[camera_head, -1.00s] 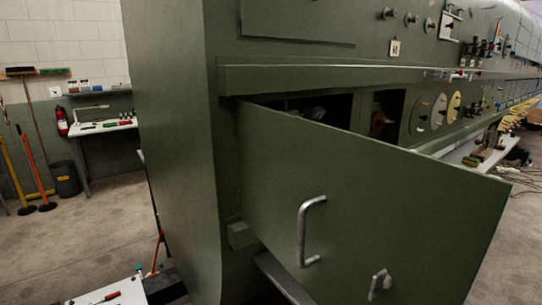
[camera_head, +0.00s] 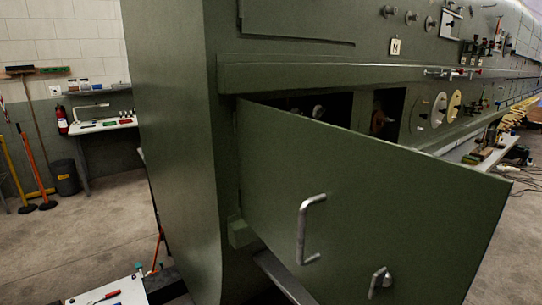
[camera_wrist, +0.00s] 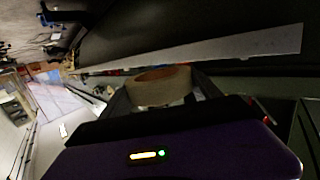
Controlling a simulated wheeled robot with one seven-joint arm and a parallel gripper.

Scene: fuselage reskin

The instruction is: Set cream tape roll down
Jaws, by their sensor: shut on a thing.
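The cream tape roll (camera_wrist: 160,86) shows in the middle of the wrist view, between the fingers of my gripper (camera_wrist: 160,92). The gripper is shut on it. The lower part of the roll is hidden behind the dark gripper body. In the head view neither the gripper nor the roll can be made out; the large green door panel and the fuselage side stand in front of much of that area.
The green hinged panel (camera_head: 360,205) with two handles stands open across the head view. Dark openings (camera_head: 310,105) lie behind it. A white bench (camera_head: 105,125) stands at the left wall. A pale strip edge (camera_wrist: 210,47) runs above the roll.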

